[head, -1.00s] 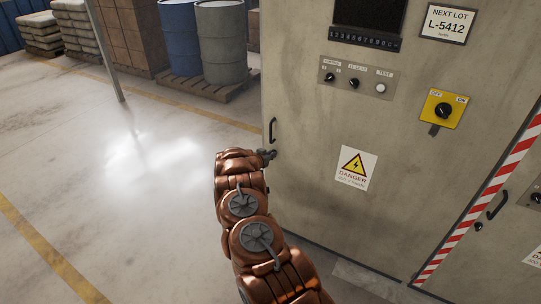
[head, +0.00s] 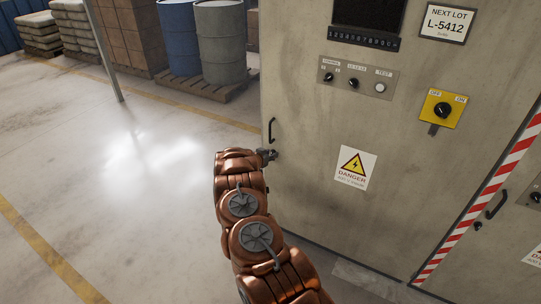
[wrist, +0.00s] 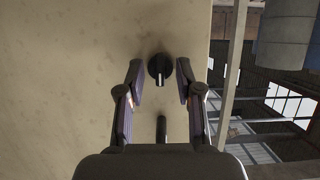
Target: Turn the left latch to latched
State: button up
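The left latch is a round black knob (wrist: 160,68) with a pale mark on its lower half, on the beige cabinet door (wrist: 100,50) in the wrist view. My gripper (wrist: 160,76) is open, with one finger on each side of the knob and a visible gap at both sides. In the head view my gripper (head: 267,155) is at the door's left edge, just below a black handle (head: 271,130). It hides the left latch there. The handle also shows in the wrist view (wrist: 161,128), below the knob.
A yellow rotary switch (head: 442,110) and a small control panel (head: 355,77) are higher on the cabinet. The floor (head: 130,200) at left is clear.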

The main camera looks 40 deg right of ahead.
jog(key=v, duration=1.2)
dwell(0.6)
